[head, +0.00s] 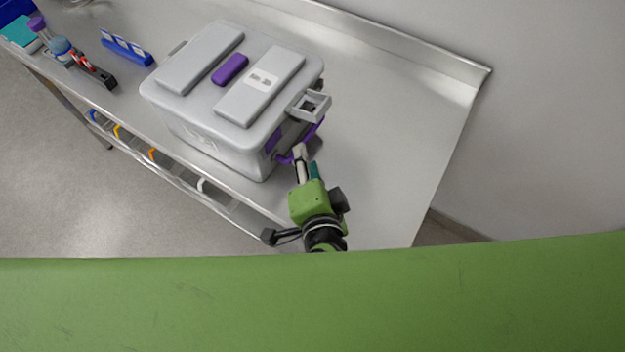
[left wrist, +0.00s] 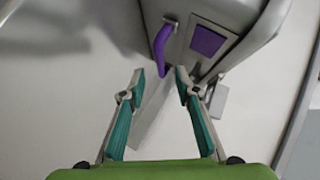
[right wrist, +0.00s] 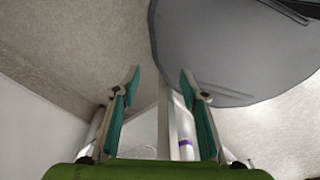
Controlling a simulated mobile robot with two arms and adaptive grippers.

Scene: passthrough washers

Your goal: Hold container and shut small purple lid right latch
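The grey container (head: 215,135) stands on the metal table, its lid on top with a small purple piece (head: 230,69) in the middle. A grey latch (head: 310,105) sticks out from its right side. Below it a purple handle loop (head: 284,158) hangs; the loop (left wrist: 160,48) and a purple square panel (left wrist: 207,41) show in the left wrist view. My left gripper (head: 304,158) is at the container's right side, close to the loop; in its wrist view (left wrist: 158,80) the fingers are apart with nothing between them. My right gripper (right wrist: 160,80) is open and empty, outside the head view.
A blue rack (head: 127,47), a red-and-black tool (head: 95,70) and bottles (head: 60,48) stand at the table's left end. The table right of the container is clear up to a raised back edge (head: 400,50). A dark grey rounded object (right wrist: 230,50) is ahead of my right gripper.

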